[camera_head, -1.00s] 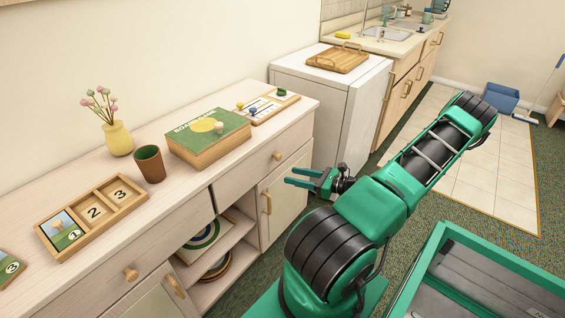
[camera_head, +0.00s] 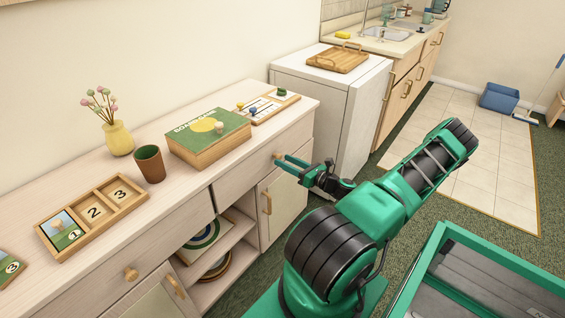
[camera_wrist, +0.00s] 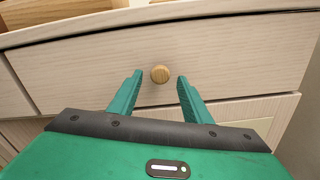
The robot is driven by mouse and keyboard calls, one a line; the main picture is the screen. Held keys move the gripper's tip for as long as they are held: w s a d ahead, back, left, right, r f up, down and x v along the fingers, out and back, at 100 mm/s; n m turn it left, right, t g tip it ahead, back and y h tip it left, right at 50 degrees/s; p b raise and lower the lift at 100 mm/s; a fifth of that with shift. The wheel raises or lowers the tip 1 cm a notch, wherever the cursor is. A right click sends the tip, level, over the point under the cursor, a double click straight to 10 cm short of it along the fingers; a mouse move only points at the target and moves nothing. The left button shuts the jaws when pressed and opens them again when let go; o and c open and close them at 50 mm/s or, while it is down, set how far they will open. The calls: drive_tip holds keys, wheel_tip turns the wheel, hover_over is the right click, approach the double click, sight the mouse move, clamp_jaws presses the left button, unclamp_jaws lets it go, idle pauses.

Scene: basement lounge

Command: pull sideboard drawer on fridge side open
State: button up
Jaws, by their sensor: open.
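The sideboard (camera_head: 72,205) runs along the left wall. Its drawer on the fridge side (camera_head: 247,165) looks shut and has one round wooden knob (camera_head: 278,155). In the wrist view the drawer front (camera_wrist: 235,55) fills the upper half, and the knob (camera_wrist: 160,74) sits between and just beyond my fingertips. My gripper (camera_head: 285,163) is open, its green fingers pointing at the drawer front. In the wrist view my gripper (camera_wrist: 158,82) has one finger on each side of the knob, with gaps; it is not closed on it.
A white fridge (camera_head: 345,110) with a wooden tray on top stands beyond the sideboard. The cabinet door (camera_head: 285,203) with a vertical handle is below the drawer. A game box (camera_head: 208,138), cup (camera_head: 149,164) and vase (camera_head: 118,138) stand on top.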

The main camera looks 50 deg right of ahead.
drive_tip(key=shift+w, duration=0.7)
clamp_jaws()
drive_tip(key=shift+s, duration=0.15)
